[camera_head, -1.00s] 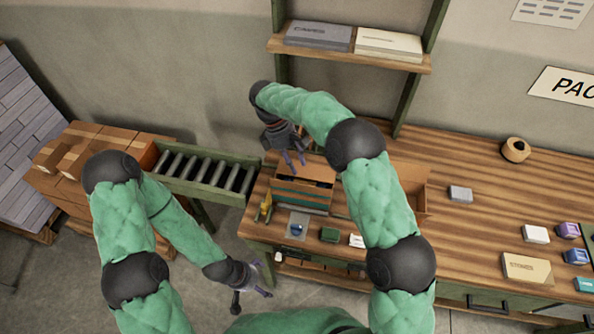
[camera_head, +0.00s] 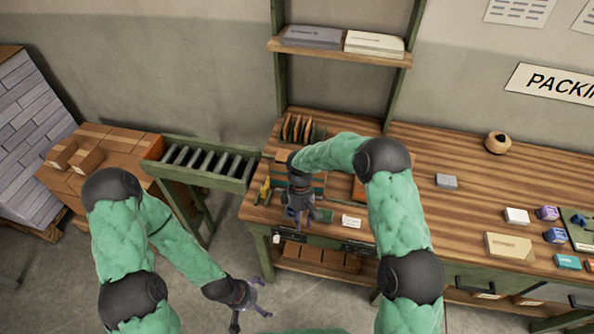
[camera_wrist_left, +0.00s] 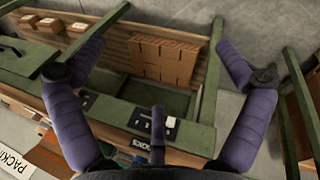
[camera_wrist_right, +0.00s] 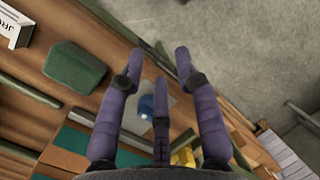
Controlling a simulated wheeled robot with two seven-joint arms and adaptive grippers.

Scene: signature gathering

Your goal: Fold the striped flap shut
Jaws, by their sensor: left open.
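The striped flap (camera_head: 319,184), with teal and brown bands, belongs to the cardboard box at the bench's left end. My right wrist hides much of it in the head view, so I cannot tell its angle. Its teal band (camera_wrist_right: 74,140) shows at the lower left of the right wrist view. My right gripper (camera_head: 297,221) points down over the bench's front edge, in front of the box. Its fingers are apart with nothing between them. My left gripper (camera_head: 250,306) is open and empty, low in front of the bench and away from the box.
A blue object (camera_wrist_right: 147,105) on a pale pad, a dark green block (camera_wrist_right: 75,70) and a yellow tool (camera_head: 264,191) lie near my right gripper. A roller conveyor (camera_head: 207,162) stands left of the bench. The bench's middle is largely clear.

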